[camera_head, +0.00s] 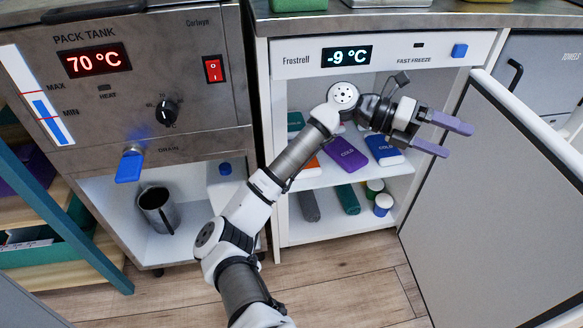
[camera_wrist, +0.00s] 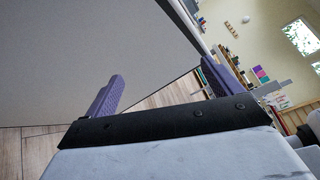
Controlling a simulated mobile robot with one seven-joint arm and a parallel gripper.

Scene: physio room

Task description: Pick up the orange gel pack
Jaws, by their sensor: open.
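An orange pack (camera_head: 312,166) lies on the upper shelf of the open freezer, left of a purple pack (camera_head: 346,154). My arm covers part of it, and only a small orange-and-white portion shows. My gripper (camera_head: 457,138) is open and empty, in front of the freezer's right side and near the open door, pointing right. It is well to the right of the orange pack and apart from it. In the wrist view, the two purple fingers (camera_wrist: 163,80) are spread, with the door and floor beyond them. The orange pack is not in that view.
The freezer door (camera_head: 470,190) stands open at the right, close to my fingers. A blue pack (camera_head: 384,149) and a green pack lie on the same shelf. The pack tank (camera_head: 130,90) is at the left, with a metal jug (camera_head: 158,209) beneath.

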